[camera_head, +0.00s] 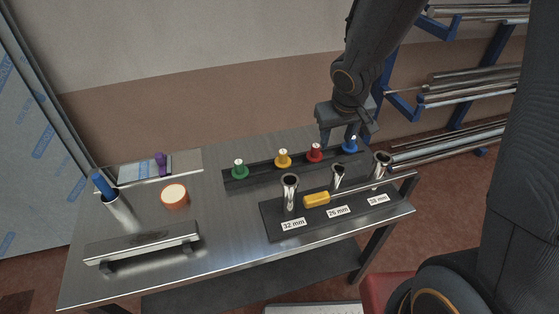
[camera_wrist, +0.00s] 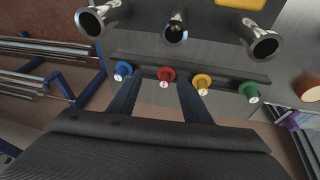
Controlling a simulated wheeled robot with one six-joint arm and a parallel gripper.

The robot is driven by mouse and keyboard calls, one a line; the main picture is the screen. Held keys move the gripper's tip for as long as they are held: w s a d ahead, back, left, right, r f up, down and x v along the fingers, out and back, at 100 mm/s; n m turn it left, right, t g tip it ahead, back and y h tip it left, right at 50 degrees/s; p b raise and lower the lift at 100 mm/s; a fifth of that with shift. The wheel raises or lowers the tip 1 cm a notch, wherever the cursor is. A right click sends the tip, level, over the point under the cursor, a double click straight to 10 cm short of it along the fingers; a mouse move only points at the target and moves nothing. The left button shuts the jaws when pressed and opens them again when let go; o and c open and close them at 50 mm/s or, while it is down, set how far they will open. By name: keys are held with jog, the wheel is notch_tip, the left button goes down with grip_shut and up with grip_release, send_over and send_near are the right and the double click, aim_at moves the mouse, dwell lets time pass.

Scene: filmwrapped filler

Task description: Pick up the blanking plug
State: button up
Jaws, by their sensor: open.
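Several coloured plugs stand upright in a row on a dark rail (camera_head: 265,169): green (camera_head: 240,170), yellow (camera_head: 283,159), red (camera_head: 315,153) and blue (camera_head: 350,145). I cannot tell which is the blanking plug. My gripper (camera_head: 339,137) is open and empty, near the red and blue plugs. In the wrist view, my gripper's (camera_wrist: 157,94) fingers point towards the rail. The red plug (camera_wrist: 166,77) shows between them, the blue plug (camera_wrist: 122,70) left of the left finger, the yellow plug (camera_wrist: 202,84) close to the right finger, and the green plug (camera_wrist: 250,92) farther right.
Metal tubes (camera_head: 290,191) stand on a black labelled base (camera_head: 318,225) in front of the rail, with a yellow-handled tool (camera_head: 317,199) among them. A cup with a blue item (camera_head: 103,184), a tape roll (camera_head: 174,195) and a metal bar (camera_head: 142,243) occupy the left. A pipe rack stands right.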

jog(key=w+a+f+n+y, duration=0.1)
jog(key=w+a+f+n, duration=0.1)
jog(key=w+a+f, duration=0.3)
jog(key=n+y, duration=0.1)
jog(key=y, duration=0.1)
send_over(283, 152)
jog(key=s+d, duration=0.2)
jog(key=s, duration=0.1)
notch_tip(283, 152, down, 3)
jog(key=b+x, duration=0.1)
jog(key=x, duration=0.1)
jog(key=shift+a+f+b, duration=0.1)
jog(key=shift+f+b, duration=0.2)
jog(key=shift+b, duration=0.1)
jog(key=shift+w+a+r+b+x, duration=0.15)
jog(key=shift+b+x, duration=0.3)
jog(key=shift+x, duration=0.45)
jog(key=shift+w+b+x, duration=0.15)
jog(key=shift+b+x, duration=0.25)
jog(key=shift+x, duration=0.5)
jog(key=shift+w+a+r+b+x, duration=0.15)
jog(key=shift+b+x, duration=0.3)
jog(key=shift+x, duration=0.4)
jog(key=shift+d, duration=0.1)
jog(key=shift+c, duration=0.6)
grip_shut()
